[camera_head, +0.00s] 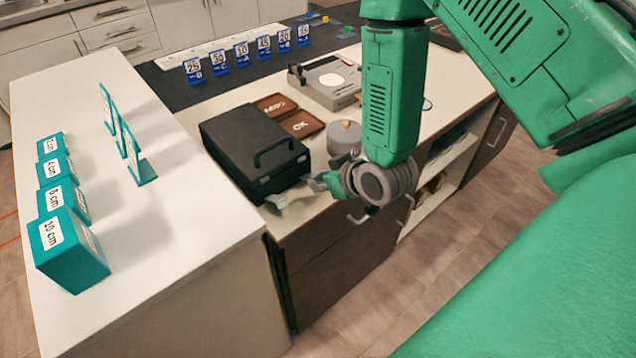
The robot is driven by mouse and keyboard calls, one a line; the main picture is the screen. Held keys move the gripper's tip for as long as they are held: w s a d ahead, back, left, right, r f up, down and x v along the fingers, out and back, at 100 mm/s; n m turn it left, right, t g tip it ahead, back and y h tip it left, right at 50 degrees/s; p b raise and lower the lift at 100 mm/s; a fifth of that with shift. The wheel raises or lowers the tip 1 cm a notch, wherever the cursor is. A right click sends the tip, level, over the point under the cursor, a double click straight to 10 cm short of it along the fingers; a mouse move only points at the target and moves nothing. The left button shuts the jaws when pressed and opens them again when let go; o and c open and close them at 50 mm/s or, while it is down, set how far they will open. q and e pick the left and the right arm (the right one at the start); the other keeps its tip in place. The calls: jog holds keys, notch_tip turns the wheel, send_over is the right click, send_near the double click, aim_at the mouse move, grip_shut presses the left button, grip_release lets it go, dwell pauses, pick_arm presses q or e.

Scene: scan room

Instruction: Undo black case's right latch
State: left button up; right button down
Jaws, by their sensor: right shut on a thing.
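My right gripper (298,192) is low at the case's near right side, below the handle, and is shut on a part of the case there. That part appears to be the right latch, but the fingers and wrist hide it. My left gripper is not in view.
Two brown trays (303,124) and a grey cylinder (344,137) stand beyond the case. A grey-white device (331,80) is behind them. Blue number cards (241,54) line the dark counter. Teal size blocks (72,250) stand on the left white counter.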

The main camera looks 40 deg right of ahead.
jog(key=shift+s+f+t+b, duration=0.25)
jog(key=shift+f+t+b, duration=0.2)
jog(key=shift+b, duration=0.25)
jog(key=c, duration=1.4)
grip_release()
jog(key=shift+o, duration=0.2)
jog(key=shift+r, duration=0.1)
jog(key=shift+w+r, duration=0.1)
jog(key=shift+r, duration=0.15)
notch_tip(320, 180, up, 9)
jog(key=shift+r, duration=0.15)
jog(key=shift+d, duration=0.1)
